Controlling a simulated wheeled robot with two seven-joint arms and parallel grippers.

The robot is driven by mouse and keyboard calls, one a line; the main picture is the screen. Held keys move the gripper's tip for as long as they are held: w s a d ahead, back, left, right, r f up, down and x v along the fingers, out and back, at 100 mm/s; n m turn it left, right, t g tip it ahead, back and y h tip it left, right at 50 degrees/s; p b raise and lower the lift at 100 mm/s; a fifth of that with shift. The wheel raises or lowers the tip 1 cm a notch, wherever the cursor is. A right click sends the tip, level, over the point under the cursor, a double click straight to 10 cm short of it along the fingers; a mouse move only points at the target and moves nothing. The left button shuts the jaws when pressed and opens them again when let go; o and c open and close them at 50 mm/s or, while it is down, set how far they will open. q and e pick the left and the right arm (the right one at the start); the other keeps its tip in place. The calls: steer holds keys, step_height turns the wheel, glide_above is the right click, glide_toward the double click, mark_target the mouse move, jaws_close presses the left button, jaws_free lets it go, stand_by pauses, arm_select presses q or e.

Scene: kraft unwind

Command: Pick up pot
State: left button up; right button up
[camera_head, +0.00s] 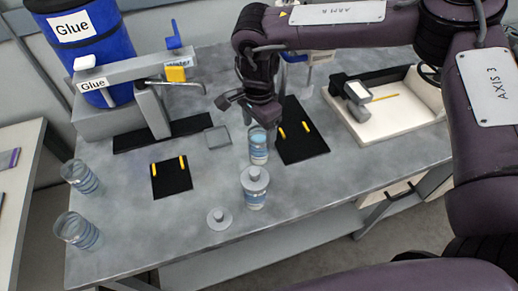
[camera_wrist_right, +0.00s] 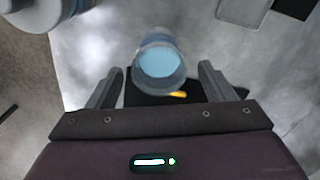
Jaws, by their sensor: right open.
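An open clear pot (camera_head: 258,150) with a blue band and blue contents stands on the grey table beside the black mat with yellow pegs. My right gripper (camera_head: 252,105) is above it, pointing down. In the right wrist view the pot (camera_wrist_right: 160,62) shows between the two spread fingers (camera_wrist_right: 159,80), with gaps on both sides, so it is not clasped. A second pot (camera_head: 255,196) with a grey lid stands nearer the table's front edge. Two open, clear pots (camera_head: 80,178) (camera_head: 78,232) stand at the left end. My left gripper is not in view.
A loose grey lid (camera_head: 219,218) lies near the front edge. The glue dispenser (camera_head: 125,85) stands at the back left, with a small black mat (camera_head: 171,180) before it. A white tray (camera_head: 400,118) lies to the right.

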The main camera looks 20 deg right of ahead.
mark_target(259, 139)
step_height(259, 139, down, 4)
steer(key=shift+d+r+p, duration=0.1)
steer(key=shift+r+p, duration=0.1)
steer(key=shift+p, duration=0.6)
steer(key=shift+f, duration=0.4)
steer(key=shift+c, duration=0.5)
steer(key=c, duration=1.3)
